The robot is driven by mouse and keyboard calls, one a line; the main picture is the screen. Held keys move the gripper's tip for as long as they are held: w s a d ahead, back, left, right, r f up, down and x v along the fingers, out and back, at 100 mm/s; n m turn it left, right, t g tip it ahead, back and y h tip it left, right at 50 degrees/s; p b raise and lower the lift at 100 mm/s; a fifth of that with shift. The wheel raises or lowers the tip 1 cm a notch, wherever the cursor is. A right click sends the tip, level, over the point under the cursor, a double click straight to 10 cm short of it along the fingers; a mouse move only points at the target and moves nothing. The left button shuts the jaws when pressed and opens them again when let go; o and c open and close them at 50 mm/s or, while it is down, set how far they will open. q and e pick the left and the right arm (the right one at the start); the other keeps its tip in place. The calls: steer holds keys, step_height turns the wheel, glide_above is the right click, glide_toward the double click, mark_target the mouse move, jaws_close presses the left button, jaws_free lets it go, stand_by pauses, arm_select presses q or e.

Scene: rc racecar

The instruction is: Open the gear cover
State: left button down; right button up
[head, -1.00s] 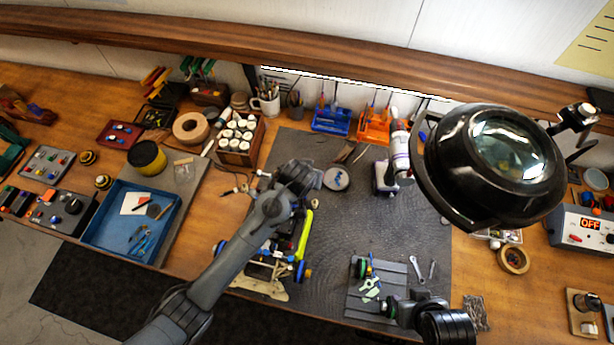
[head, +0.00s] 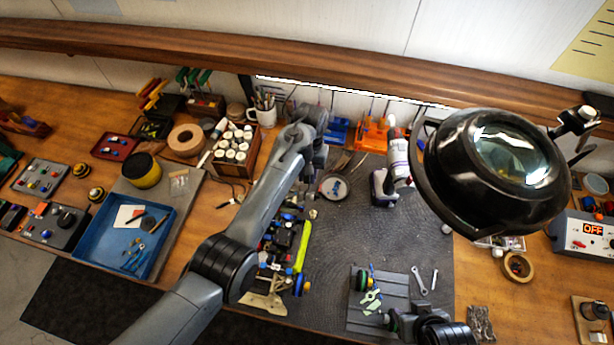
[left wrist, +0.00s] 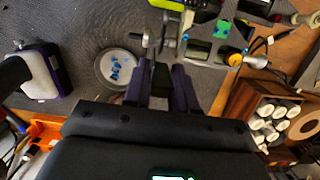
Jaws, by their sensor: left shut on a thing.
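The racecar chassis (head: 283,245) lies on the dark mat, partly hidden by my left arm. My left gripper (left wrist: 158,82) is shut on a small dark part (left wrist: 161,76) close to the car's end. I cannot tell for certain that this part is the gear cover. In the head view my left gripper (head: 312,180) is at the car's far end, mostly hidden by its wrist. My right gripper (head: 392,322) is at the bottom, near a grey tray; its jaws are unclear.
A round dish with blue pieces (head: 333,187) lies right beside my left gripper. A white and purple tool (head: 385,183) stands farther right. A wooden box of white-capped jars (head: 235,150) is left. A magnifier lamp (head: 490,170) overhangs the right side. The mid-right mat is clear.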

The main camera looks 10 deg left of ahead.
arm_select(q)
steer(key=shift+w+f+g, duration=0.1)
steer(key=shift+w+g, duration=0.05)
steer(key=shift+g, duration=0.15)
arm_select(e)
steer(key=shift+a+f, duration=0.1)
steer(key=shift+f, duration=0.2)
arm_select(q)
steer(key=c, duration=1)
jaws_free()
arm_select(e)
steer(key=shift+r, duration=0.25)
